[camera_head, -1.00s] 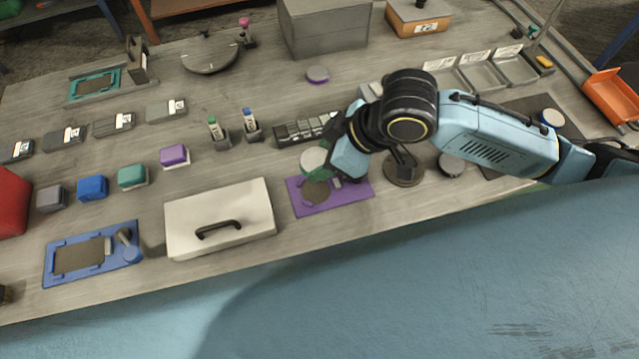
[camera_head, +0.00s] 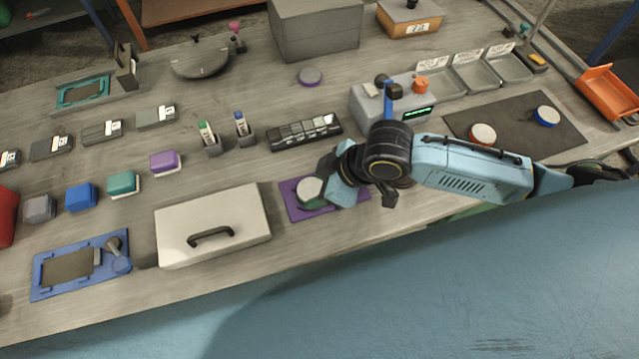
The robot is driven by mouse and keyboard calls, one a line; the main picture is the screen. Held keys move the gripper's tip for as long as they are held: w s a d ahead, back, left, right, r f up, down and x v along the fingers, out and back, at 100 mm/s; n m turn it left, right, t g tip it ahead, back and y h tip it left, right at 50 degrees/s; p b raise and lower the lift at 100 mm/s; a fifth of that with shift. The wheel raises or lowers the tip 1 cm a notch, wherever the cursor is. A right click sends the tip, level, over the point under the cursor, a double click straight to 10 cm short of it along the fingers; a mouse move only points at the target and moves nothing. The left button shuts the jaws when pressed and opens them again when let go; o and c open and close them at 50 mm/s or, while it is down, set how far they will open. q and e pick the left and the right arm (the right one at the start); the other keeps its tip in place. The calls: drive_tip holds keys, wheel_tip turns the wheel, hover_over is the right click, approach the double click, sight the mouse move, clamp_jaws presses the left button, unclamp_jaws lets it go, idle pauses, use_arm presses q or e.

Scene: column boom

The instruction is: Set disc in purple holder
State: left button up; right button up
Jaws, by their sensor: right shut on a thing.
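A round disc (camera_head: 309,188) with a pale top and a dark green edge is over the flat purple holder (camera_head: 292,209). My right gripper (camera_head: 326,193) is shut on the disc from its right side. The disc covers the round recess of the holder; I cannot tell whether it touches the holder or is just above it. My arm hides the right part of the holder. My left gripper is not in view.
A white lidded case (camera_head: 180,229) lies just left of the holder. A grey device (camera_head: 362,107) stands behind my right arm. Discs with orange (camera_head: 483,134) and blue (camera_head: 546,116) edges lie on a dark mat (camera_head: 515,128). A purple-edged disc (camera_head: 310,76) lies farther back.

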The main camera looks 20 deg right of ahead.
drive_tip(key=o, duration=1.3)
drive_tip(key=shift+f, duration=0.1)
drive_tip(key=shift+o, duration=0.2)
drive_tip(key=shift+r, duration=0.2)
drive_tip(key=p+v, duration=0.2)
drive_tip(key=v, duration=1)
